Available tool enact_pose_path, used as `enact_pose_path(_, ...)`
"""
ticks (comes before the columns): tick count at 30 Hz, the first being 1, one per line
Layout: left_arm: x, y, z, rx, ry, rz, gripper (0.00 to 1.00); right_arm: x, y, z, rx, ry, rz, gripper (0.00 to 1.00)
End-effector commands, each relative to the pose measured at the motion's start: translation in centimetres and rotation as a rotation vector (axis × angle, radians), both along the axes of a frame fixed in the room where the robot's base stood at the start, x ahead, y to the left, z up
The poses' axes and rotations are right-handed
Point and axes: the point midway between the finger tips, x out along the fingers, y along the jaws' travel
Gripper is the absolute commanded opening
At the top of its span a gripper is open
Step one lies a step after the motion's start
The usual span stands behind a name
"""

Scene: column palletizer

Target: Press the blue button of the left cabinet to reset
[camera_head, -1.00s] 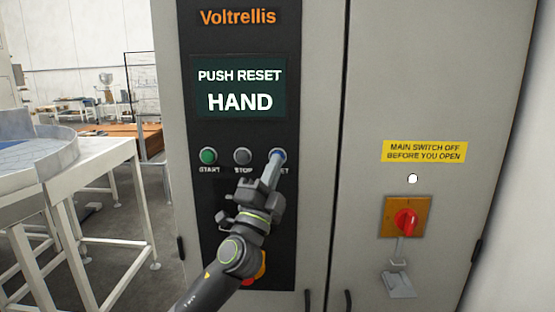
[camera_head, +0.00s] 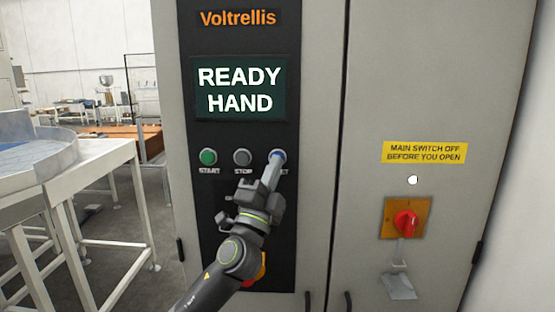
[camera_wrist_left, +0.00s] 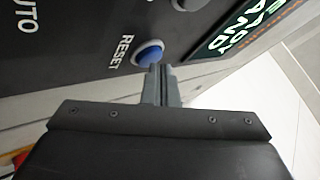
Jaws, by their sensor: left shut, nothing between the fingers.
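The blue reset button (camera_head: 278,154) sits at the right end of a row on the cabinet's black panel (camera_head: 218,136). It also shows in the left wrist view (camera_wrist_left: 149,54), beside the word RESET. My left gripper (camera_head: 274,162) is shut and empty, its fingertips at the lower edge of the button and covering part of it. In the left wrist view the closed fingertips (camera_wrist_left: 155,70) overlap the button's rim; I cannot tell how firmly they touch. The display (camera_head: 240,89) reads READY HAND. My right gripper is not in view.
A green start button (camera_head: 208,156) and a grey stop button (camera_head: 242,157) are left of the blue one. A red rotary switch (camera_head: 405,223) on an orange plate is on the right door. A white-framed table (camera_head: 92,160) stands at the left.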

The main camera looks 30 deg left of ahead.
Motion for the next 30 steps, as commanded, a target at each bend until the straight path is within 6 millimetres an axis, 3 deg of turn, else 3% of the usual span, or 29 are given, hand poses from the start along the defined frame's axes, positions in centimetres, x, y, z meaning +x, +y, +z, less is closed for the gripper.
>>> enact_pose_path(17, -1.2, -0.7, 0.0, -0.001, 0.0, -0.002, 0.0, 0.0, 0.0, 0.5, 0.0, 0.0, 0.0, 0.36)
enact_pose_path(30, -4.7, -2.9, 0.1, -0.002, 0.001, -0.002, 0.0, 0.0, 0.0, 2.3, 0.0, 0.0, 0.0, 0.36)
